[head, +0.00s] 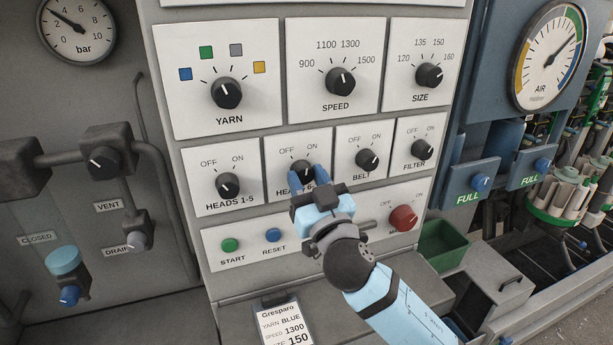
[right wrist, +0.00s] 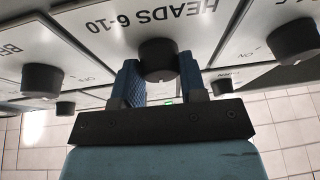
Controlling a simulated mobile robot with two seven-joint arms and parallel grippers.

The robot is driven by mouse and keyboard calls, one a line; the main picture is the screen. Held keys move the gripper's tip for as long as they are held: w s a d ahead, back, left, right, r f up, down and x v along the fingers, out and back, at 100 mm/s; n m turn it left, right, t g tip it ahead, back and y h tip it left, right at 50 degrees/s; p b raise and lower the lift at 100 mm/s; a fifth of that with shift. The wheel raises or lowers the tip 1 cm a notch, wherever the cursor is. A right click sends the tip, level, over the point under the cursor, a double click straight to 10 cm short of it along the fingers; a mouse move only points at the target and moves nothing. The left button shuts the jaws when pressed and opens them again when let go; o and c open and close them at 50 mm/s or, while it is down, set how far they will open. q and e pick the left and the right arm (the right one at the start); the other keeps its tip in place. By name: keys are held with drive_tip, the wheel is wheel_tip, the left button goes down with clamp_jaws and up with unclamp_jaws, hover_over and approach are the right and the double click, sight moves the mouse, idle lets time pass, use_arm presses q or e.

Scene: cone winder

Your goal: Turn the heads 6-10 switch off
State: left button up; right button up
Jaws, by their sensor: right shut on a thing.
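The heads 6-10 switch (head: 303,168) is a black round knob on a white plate, with OFF at its upper left and ON at its upper right. My right gripper (head: 308,180) is at this knob, its two blue fingers on either side of it, covering its lower part and part of its label. In the right wrist view the knob (right wrist: 158,58) sits between the fingers under the HEADS 6-10 label, and the gripper is shut on it. I cannot clearly tell which way its pointer is turned. My left gripper is not in view.
The heads 1-5 knob (head: 228,185) is close on the left and the belt knob (head: 367,159) on the right. Below are the green start button (head: 230,245), blue reset button (head: 273,235) and a red knob (head: 403,217). A green bin (head: 440,246) stands at lower right.

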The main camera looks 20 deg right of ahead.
drive_tip(key=n+y+p, duration=0.1)
drive_tip(key=n, duration=0.2)
drive_tip(key=shift+r+g, duration=0.15)
drive_tip(key=shift+g, duration=0.15)
drive_tip(key=n+y+p, duration=0.1)
drive_tip(key=n+p, duration=0.1)
drive_tip(key=n, duration=0.1)
drive_tip(key=n+g+y+p, duration=0.1)
drive_tip(key=n+p, duration=0.2)
drive_tip(key=shift+d+y, duration=0.1)
drive_tip(key=shift+y, duration=0.3)
drive_tip(key=shift+n+g+p, duration=0.3)
drive_tip(key=shift+n+p, duration=0.3)
drive_tip(key=shift+p, duration=0.05)
drive_tip(key=shift+n+y, duration=0.3)
drive_tip(key=shift+p, duration=0.3)
drive_tip(key=o, duration=0.9)
